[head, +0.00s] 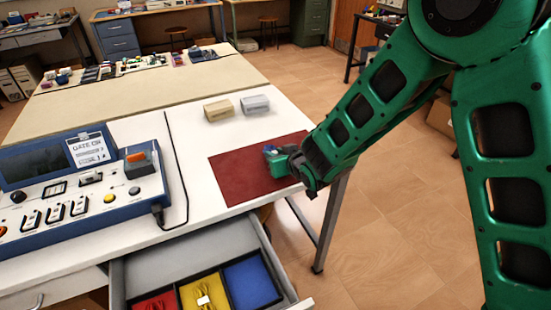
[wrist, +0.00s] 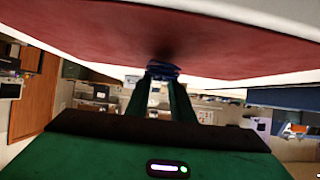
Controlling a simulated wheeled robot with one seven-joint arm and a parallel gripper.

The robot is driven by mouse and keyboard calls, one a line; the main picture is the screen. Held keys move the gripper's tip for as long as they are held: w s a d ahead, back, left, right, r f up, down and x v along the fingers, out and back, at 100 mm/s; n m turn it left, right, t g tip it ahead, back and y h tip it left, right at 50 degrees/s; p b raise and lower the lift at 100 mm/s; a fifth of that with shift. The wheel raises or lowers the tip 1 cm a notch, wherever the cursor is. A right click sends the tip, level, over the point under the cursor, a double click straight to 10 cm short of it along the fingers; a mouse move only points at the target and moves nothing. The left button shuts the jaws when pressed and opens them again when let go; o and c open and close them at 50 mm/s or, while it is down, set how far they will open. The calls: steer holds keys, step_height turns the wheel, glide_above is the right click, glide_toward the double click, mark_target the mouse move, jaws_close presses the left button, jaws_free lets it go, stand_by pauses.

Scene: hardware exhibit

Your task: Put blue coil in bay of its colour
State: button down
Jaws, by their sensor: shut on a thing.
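The blue coil (head: 270,151) shows as a small blue shape at the tips of my gripper (head: 272,157), over the right part of the red mat (head: 236,174). In the wrist view the blue coil (wrist: 162,68) is pinched between the two green fingers of my gripper (wrist: 161,80), close against the mat; I cannot tell whether it touches. Most of the coil is hidden by the fingers. An open drawer below the table front holds a red bay (head: 141,306), a yellow bay (head: 187,296) and a blue bay (head: 250,283). The blue bay is empty.
A yellow coil (head: 206,297) lies in the yellow bay and a red coil (head: 158,305) in the red bay. A blue control console (head: 80,190) stands left of the mat. Two small blocks, tan (head: 219,110) and grey (head: 255,104), sit behind the mat.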

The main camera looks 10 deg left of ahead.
steer(key=shift+f, duration=0.75)
steer(key=c, duration=1.5)
jaws_free()
steer(key=shift+c, duration=0.2)
steer(key=v, duration=1.2)
